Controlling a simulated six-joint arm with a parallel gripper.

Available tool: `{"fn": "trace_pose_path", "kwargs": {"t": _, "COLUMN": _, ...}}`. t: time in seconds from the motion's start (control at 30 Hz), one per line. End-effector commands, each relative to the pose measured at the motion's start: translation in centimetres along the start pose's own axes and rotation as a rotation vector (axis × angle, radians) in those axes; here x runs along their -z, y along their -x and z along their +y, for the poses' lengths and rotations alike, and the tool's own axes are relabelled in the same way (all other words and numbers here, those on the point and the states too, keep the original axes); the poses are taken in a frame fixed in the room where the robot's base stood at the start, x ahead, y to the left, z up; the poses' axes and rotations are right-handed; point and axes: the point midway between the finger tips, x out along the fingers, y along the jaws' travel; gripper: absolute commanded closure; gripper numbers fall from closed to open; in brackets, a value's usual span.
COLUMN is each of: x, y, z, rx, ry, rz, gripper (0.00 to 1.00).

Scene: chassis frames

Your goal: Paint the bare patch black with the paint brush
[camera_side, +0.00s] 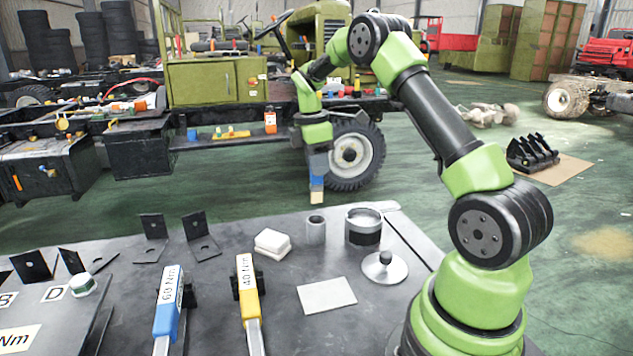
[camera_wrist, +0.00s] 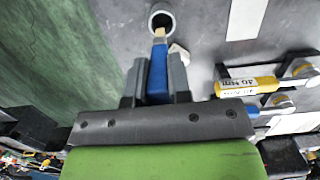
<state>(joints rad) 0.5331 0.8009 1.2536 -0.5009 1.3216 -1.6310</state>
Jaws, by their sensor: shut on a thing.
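My gripper (camera_side: 317,165) is shut on the blue handle of the paint brush (camera_side: 317,184), which hangs with its bristles down. In the side view the brush is above and behind the table's far edge, over a small grey cup (camera_side: 315,230). In the wrist view the blue handle (camera_wrist: 157,75) is between my gripper's fingers (camera_wrist: 157,70), and its pale tan tip points at the round cup (camera_wrist: 161,18). The bristles look pale. An open paint tin (camera_side: 363,227) stands right of the cup. I cannot make out the bare patch.
A tin lid (camera_side: 384,266), folded white cloth (camera_side: 272,242) and white sheet (camera_side: 327,296) lie on the grey table. Blue (camera_side: 168,305) and yellow (camera_side: 248,290) torque wrenches and metal brackets (camera_side: 201,235) are left. The chassis frame (camera_side: 230,110) and its wheel stand behind.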

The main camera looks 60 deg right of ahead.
Motion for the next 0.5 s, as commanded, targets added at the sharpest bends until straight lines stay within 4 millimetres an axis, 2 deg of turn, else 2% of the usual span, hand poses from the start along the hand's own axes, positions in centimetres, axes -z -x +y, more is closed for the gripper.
{"fn": "trace_pose_path", "kwargs": {"t": 0.07, "x": -0.6, "y": 0.0, "z": 0.0, "rx": 0.000, "ry": -0.002, "rz": 0.000, "gripper": 1.00}}
{"fn": "trace_pose_path", "kwargs": {"t": 0.13, "x": -2.0, "y": 0.0, "z": -0.1, "rx": 0.002, "ry": -0.006, "rz": 0.001, "gripper": 1.00}}
{"fn": "trace_pose_path", "kwargs": {"t": 0.3, "x": -7.2, "y": 0.0, "z": -0.8, "rx": 0.002, "ry": -0.010, "rz": 0.002, "gripper": 1.00}}
{"fn": "trace_pose_path", "kwargs": {"t": 0.4, "x": -9.6, "y": 0.0, "z": -1.5, "rx": 0.001, "ry": -0.007, "rz": 0.002, "gripper": 1.00}}
{"fn": "trace_pose_path", "kwargs": {"t": 0.5, "x": -10.8, "y": -0.2, "z": -1.9, "rx": 0.001, "ry": -0.002, "rz": 0.002, "gripper": 1.00}}
